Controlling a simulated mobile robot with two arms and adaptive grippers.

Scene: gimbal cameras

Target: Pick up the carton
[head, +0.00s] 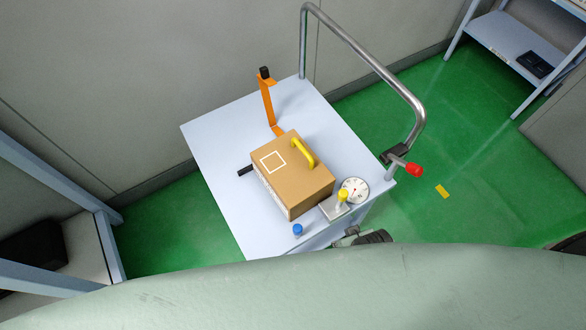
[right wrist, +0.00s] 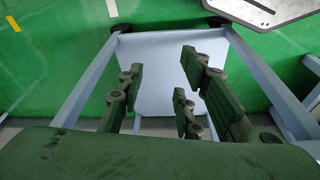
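The carton (head: 292,177) is a brown box with a yellow handle (head: 303,152) and a white square outline on top. It sits on a pale table (head: 225,135) in the head view, turned at an angle. The right wrist view does not show the carton. My right gripper (right wrist: 160,78) is open in that view, its dark green fingers spread apart with nothing between them. A pale flat surface (right wrist: 165,100) lies beyond the fingers. My left gripper shows in neither view.
An orange bracket (head: 268,104) stands behind the carton. A dial gauge (head: 354,190) and a blue cap (head: 297,229) sit close in front. A metal rail (head: 365,58) with a red knob (head: 413,169) rises on the right. Shelving (head: 515,42) stands far right.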

